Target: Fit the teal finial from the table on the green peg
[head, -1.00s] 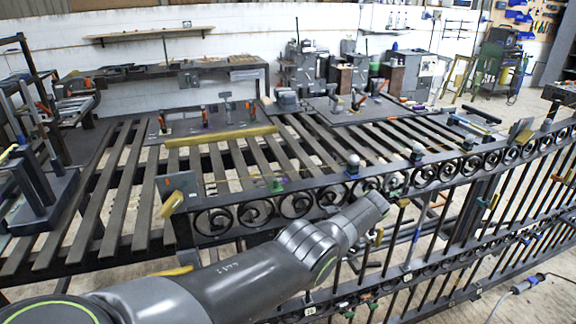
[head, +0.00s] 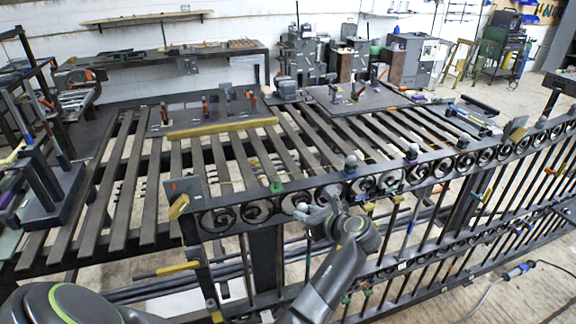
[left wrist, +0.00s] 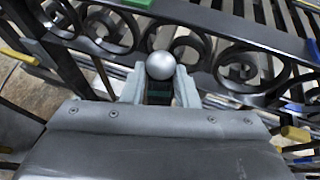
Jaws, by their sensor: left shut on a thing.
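My left gripper (head: 316,213) is in front of the gate's scrolled top band. In the left wrist view its fingers (left wrist: 158,90) are shut on the finial, which has a silver ball (left wrist: 160,66) above a dark teal base (left wrist: 158,91). The base is partly hidden between the fingers. The green peg (head: 276,187) stands on the gate's top rail, left of and beyond the gripper. A green piece at the top edge of the left wrist view (left wrist: 137,3) looks like this peg. The finial is apart from it. My right gripper is not in view.
The dark gate (head: 390,183) runs along the slatted table (head: 210,165). Ball-topped finials (head: 350,165) (head: 411,152) stand on its top rail to the right of the green peg. Yellow clamps (head: 179,207) sit at the gate's left end. Boards with tools lie at the back.

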